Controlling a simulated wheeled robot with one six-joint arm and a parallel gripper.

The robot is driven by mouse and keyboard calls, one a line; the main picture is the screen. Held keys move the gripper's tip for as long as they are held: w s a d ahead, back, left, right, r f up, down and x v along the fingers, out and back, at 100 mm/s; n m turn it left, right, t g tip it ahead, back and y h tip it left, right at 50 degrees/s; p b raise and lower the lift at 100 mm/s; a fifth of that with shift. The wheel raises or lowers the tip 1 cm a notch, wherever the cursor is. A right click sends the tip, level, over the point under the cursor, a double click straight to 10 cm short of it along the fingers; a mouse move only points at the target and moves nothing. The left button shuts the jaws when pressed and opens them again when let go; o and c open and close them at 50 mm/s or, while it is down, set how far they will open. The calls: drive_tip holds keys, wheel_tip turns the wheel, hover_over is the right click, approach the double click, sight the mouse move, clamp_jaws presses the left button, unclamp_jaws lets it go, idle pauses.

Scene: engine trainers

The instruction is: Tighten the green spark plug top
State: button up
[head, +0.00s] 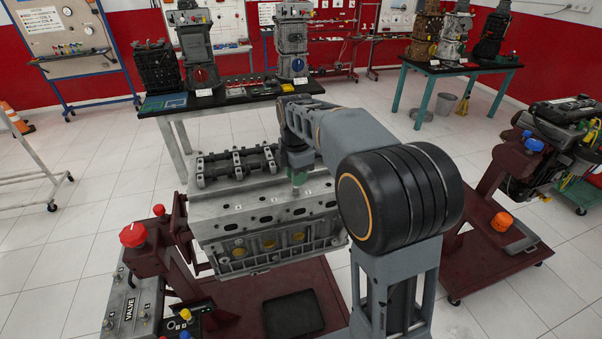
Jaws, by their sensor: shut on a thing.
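The grey engine block (268,252) stands on a dark red trainer stand in the middle of the head view. My arm reaches over from the right, and my gripper (299,178) points down at the top of the engine head. It is shut on the green spark plug top (299,179), a small green piece at the right part of the engine's upper face. My gripper hides much of the green top, and I cannot tell how far it sits in its hole. A row of dark holes runs along the engine's upper face.
A black tray (293,314) lies on the stand's base. Another engine (568,135) on a red stand is at the right. A table (232,100) with engines stands behind.

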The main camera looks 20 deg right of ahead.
drive_tip(key=o, duration=0.9)
drive_tip(key=shift+o, duration=0.2)
wheel_tip(320, 180, up, 14)
drive_tip(key=shift+f, duration=0.15)
idle(0.3)
